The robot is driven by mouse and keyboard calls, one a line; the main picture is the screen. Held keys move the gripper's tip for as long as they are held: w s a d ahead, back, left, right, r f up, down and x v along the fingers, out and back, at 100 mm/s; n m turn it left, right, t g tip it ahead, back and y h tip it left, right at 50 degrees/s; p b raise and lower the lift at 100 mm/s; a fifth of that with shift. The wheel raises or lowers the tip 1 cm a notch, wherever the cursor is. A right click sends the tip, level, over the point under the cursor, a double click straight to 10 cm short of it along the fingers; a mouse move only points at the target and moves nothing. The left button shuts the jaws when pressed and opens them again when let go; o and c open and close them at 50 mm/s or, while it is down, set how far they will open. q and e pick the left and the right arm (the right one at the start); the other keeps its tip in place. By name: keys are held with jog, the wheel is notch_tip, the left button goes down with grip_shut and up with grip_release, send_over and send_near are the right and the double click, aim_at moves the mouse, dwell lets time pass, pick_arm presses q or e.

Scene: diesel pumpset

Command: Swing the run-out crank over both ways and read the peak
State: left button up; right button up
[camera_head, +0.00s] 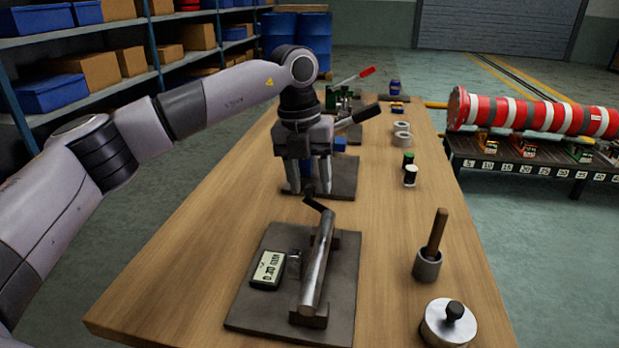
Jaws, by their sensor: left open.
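A silver shaft (319,262) lies in a dark cradle on a grey plate (262,312) on the near part of the bench. A small black crank (317,204) sticks out to the upper left at the shaft's far end. A gauge (268,269) with a pale digital display stands left of the shaft; its small digits look like 0.30 mm, but I cannot be certain. My left gripper (309,188) is open, fingers pointing down, beyond the crank and over a second grey plate (343,188). It appears apart from the crank. My right gripper is not in view.
A dark-handled lever (357,115) shows behind my left gripper. A cup with a wooden-handled tool (428,266) and a lidded metal pot (449,322) stand at the right of the wooden bench (190,270). The bench's left front is clear.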

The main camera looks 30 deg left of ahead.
pick_arm(q)
grip_shut()
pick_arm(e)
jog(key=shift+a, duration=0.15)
pick_arm(q)
jog(key=shift+r+p, duration=0.15)
jog(key=shift+p, duration=0.15)
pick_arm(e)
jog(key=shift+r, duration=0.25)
